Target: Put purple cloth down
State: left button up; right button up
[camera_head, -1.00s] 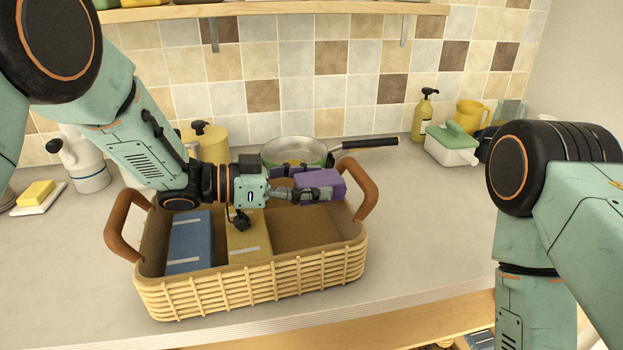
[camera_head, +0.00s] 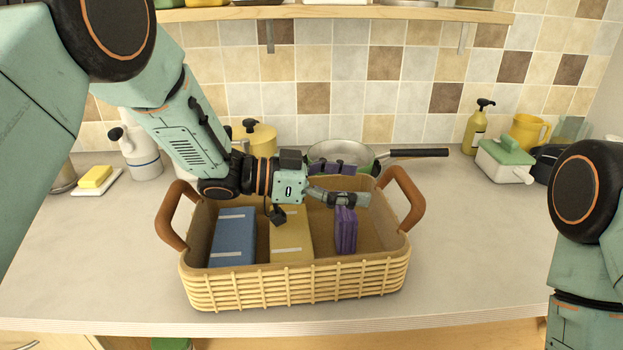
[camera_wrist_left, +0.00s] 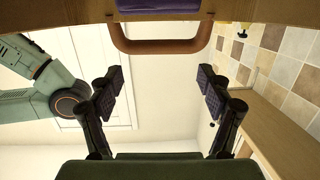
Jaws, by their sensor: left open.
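The purple cloth (camera_head: 346,230) is a folded block standing on edge in the right part of the wicker basket (camera_head: 300,283). My left gripper (camera_head: 352,184) is open above the basket, with its fingers spread just over the cloth. In the left wrist view the gripper (camera_wrist_left: 162,78) shows empty space between its fingers, and part of the purple cloth (camera_wrist_left: 158,5) shows at the top edge. My right gripper is out of view.
The basket also holds a blue folded cloth (camera_head: 233,238) and a yellow one (camera_head: 290,235). Its brown right handle (camera_head: 412,195) rises beside my gripper. A pan (camera_head: 345,152) stands behind.

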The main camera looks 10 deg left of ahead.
pick_arm(q)
jog(key=v, duration=1)
jog(key=shift+a+p, duration=0.3)
dwell(0.8)
